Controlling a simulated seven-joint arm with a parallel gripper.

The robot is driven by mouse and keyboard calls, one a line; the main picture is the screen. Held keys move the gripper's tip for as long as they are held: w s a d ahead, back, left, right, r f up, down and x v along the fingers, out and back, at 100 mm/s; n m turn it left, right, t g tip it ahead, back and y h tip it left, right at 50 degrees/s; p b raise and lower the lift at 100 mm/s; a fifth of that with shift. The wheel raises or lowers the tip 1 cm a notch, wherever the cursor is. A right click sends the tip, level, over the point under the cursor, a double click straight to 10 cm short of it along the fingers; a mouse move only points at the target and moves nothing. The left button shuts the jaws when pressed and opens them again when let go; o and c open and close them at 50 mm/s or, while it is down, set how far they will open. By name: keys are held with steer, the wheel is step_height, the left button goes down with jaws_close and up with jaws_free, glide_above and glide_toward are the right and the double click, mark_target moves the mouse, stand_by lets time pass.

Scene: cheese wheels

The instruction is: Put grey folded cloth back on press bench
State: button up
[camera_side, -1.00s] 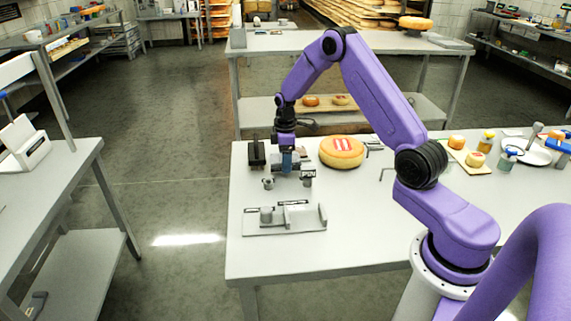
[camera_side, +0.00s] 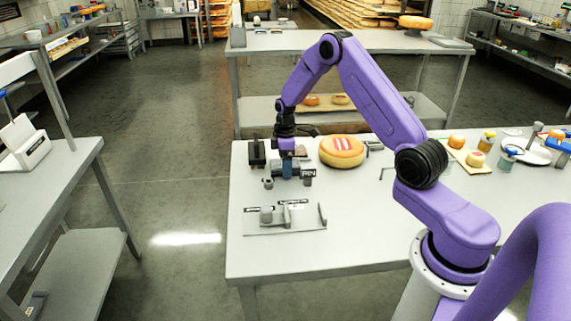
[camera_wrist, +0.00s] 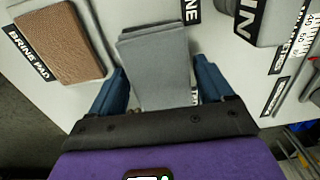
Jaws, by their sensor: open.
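The grey folded cloth (camera_wrist: 160,62) shows in the wrist view as a flat, layered rectangle on the pale work surface. My gripper (camera_wrist: 160,80) is open, with one blue finger on each side of the cloth's near part. I cannot tell whether the fingers touch it. In the side view my gripper (camera_side: 287,168) points down, low over the back left of the pale table (camera_side: 285,257); the cloth is hard to make out there. No label in view clearly names a press bench.
A brown pad (camera_wrist: 62,45) in a tray labelled BRINE PAD lies left of the cloth in the wrist view. A dark grey labelled block (camera_wrist: 262,18) is to the right. A cheese wheel (camera_side: 342,151) sits right of my gripper; a fixture plate (camera_side: 284,220) lies in front.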

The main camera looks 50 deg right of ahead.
step_height(320, 180, up, 12)
steer(key=s+a+r+n, duration=0.1)
steer(key=s+a+r, duration=0.2)
steer(key=s+a, duration=0.55)
steer(key=s+a+r+n, duration=0.1)
steer(key=s+a+r, duration=0.3)
steer(key=a, duration=0.7)
steer(key=s+a+n, duration=0.1)
steer(key=s, duration=2.3)
steer(key=shift+s+f+n, duration=0.2)
steer(key=shift+s+n, duration=0.1)
